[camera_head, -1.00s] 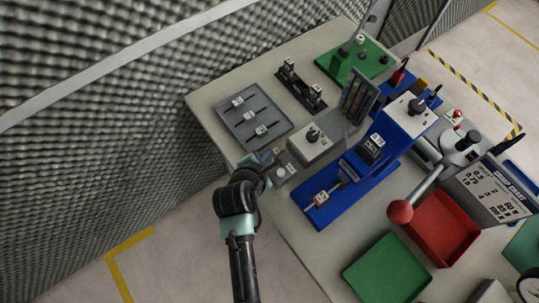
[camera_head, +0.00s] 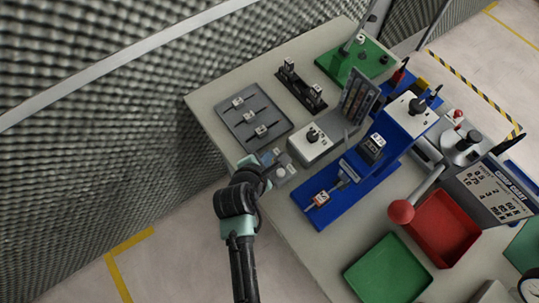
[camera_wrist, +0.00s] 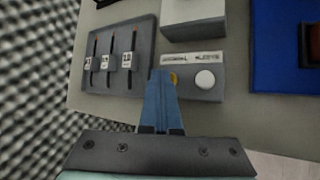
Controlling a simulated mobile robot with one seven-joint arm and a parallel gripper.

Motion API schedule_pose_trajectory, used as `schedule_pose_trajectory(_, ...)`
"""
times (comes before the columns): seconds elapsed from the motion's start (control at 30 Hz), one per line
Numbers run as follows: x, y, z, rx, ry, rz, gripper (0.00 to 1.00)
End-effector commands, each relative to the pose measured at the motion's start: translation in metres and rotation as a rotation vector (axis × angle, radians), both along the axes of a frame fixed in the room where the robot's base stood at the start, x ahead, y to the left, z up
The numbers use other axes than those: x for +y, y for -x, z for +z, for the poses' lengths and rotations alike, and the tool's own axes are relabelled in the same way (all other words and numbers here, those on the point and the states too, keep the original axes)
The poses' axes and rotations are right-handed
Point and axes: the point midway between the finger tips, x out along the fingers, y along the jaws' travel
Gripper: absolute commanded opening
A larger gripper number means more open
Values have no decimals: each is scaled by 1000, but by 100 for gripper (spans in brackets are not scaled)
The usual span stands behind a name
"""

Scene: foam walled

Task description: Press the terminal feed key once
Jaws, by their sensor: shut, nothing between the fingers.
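A small grey terminal box (camera_head: 290,179) sits near the table's left front edge, and it also shows in the wrist view (camera_wrist: 212,94). Its face has a white label strip (camera_wrist: 191,58), a round white key (camera_wrist: 205,79) and a yellow round piece (camera_wrist: 174,78) partly hidden by my fingers. The label is too blurred to read surely, so I cannot tell which is the feed key. My gripper (camera_wrist: 162,74) is shut and empty. Its blue fingertips overlap the left part of the box in the wrist view, left of the white key; contact cannot be told.
A grey panel with several slotted sliders (camera_head: 238,124) lies just left of the box. A white-topped block with a black knob (camera_head: 310,144) stands behind it. A blue fixture (camera_head: 345,200), red tray (camera_head: 470,238) and green tray (camera_head: 362,280) are to the right.

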Motion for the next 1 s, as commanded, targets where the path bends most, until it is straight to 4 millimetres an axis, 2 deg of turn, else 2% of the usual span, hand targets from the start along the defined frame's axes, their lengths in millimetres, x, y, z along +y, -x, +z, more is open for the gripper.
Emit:
schedule_pose_trajectory(0.4,0,1,18,3,0,1,0)
schedule_pose_trajectory(0.83,0,1,20,1,0,0,0)
schedule_pose_trajectory(1.0,0,0,33,1,0,-1,0)
